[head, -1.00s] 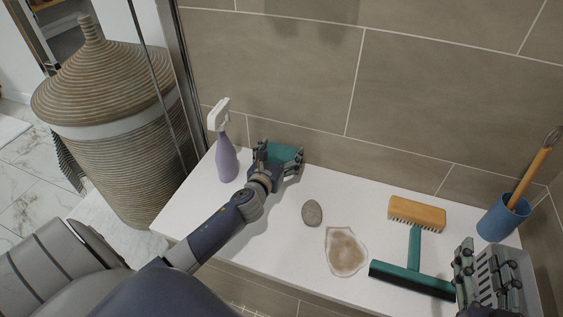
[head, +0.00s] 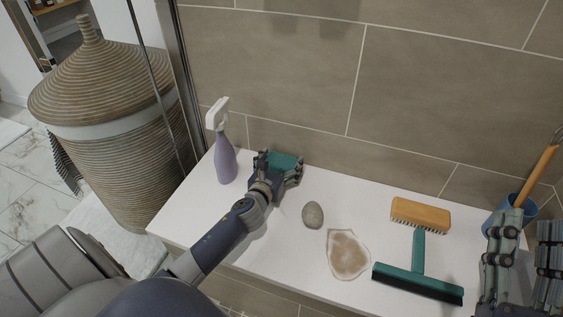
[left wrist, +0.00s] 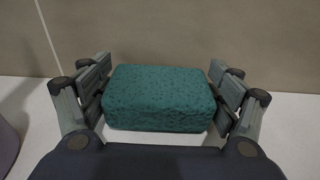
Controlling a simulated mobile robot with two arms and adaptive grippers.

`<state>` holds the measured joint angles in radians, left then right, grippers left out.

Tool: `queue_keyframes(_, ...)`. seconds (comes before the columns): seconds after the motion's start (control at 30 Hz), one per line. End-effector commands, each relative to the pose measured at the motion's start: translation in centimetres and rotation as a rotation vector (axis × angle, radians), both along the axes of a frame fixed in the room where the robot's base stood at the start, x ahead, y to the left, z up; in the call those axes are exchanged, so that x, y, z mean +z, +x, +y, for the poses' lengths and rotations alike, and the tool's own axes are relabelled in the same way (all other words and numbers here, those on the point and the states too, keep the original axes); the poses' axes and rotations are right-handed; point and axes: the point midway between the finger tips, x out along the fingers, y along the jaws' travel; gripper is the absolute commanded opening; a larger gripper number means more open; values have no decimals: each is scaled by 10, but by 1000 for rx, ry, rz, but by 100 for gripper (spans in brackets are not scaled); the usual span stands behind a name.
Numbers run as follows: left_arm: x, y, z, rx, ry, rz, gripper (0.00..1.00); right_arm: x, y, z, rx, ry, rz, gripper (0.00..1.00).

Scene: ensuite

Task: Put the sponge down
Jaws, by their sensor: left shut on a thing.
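The sponge (left wrist: 158,98) is a teal block with a pitted surface, seen between the fingers in the left wrist view. In the head view the sponge (head: 285,161) shows near the back of the white ledge, close to the tiled wall. My left gripper (head: 279,168) is shut on the sponge, with a finger at each end of it. The sponge is at or just above the ledge; I cannot tell whether it touches. My right gripper (head: 520,262) is at the lower right of the head view, with its fingers apart and nothing seen between them.
A purple spray bottle (head: 225,160) stands left of the sponge. A grey stone (head: 312,215), a brownish stain (head: 347,254), a wooden brush (head: 420,214) and a teal squeegee (head: 418,282) lie to the right on the white ledge (head: 367,205). A blue cup (head: 525,211) is partly hidden behind my right gripper.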

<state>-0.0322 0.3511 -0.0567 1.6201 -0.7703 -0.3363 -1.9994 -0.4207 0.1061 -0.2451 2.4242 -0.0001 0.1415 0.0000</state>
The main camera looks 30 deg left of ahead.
Motion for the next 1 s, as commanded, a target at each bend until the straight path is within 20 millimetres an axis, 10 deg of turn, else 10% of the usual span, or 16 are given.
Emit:
queue_keyframes(0.33,-2,0,0,0,1,0,66,4,-3,0,1,8,-27,40)
queue_keyframes(0.43,-2,0,0,0,0,0,100,5,-4,0,1,9,-31,40)
queue_keyframes(1.0,1,-1,0,0,-1,1,100,1,1,0,0,-2,6,40)
